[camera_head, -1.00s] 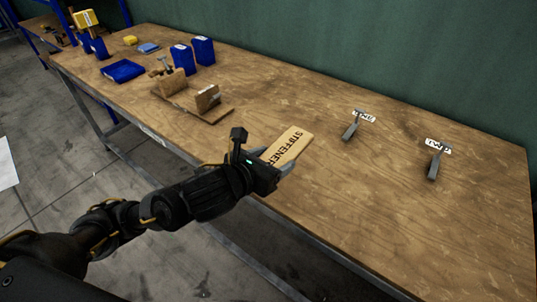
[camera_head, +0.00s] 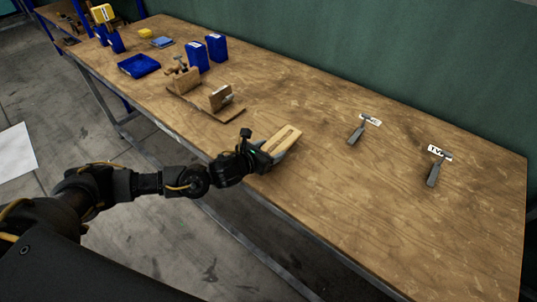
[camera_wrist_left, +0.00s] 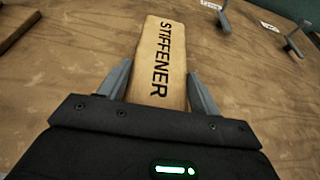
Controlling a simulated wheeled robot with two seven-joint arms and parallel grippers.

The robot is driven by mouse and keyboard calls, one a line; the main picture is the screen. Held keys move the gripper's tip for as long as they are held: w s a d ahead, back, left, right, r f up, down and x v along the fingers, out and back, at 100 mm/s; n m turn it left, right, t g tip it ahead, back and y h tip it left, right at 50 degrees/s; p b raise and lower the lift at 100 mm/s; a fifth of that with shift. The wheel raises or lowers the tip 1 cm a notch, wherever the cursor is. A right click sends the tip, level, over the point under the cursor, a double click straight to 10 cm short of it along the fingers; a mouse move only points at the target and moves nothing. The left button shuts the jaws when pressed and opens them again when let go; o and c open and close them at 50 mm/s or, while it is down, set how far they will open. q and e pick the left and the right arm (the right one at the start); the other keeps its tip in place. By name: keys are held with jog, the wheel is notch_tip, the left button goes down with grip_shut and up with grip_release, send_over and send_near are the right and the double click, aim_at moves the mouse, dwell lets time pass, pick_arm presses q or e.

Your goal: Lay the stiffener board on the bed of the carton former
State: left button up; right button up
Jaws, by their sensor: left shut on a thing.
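The stiffener board (camera_head: 284,137) is a light wooden slab with the word STIFFENER on it. My left gripper (camera_head: 268,154) is shut on its near end, over the front part of the bench. In the left wrist view the board (camera_wrist_left: 161,60) points away between the two fingers of the left gripper (camera_wrist_left: 159,92). The carton former (camera_head: 207,100) appears to be the wooden fixture with a flat base and upright blocks, left of the board. Its bed is partly hidden by its blocks. My right gripper is not in view.
Two grey levers with white labels, one (camera_head: 357,130) at the middle right and one (camera_head: 435,170) farther right, stand on the bench (camera_head: 340,220). Blue bins (camera_head: 217,47) and a blue tray (camera_head: 138,66) are at the back left. Bench between board and levers is clear.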

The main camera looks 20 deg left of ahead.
pick_arm(q)
jog(key=shift+w+f, duration=0.1)
jog(key=shift+w, duration=0.05)
notch_tip(320, 180, down, 3)
jog(key=shift+w+a+f, duration=0.1)
jog(key=shift+f, duration=0.1)
jog(key=shift+f, duration=0.25)
jog(key=o, duration=1)
jog(key=shift+r, duration=0.1)
jog(key=shift+o, duration=0.2)
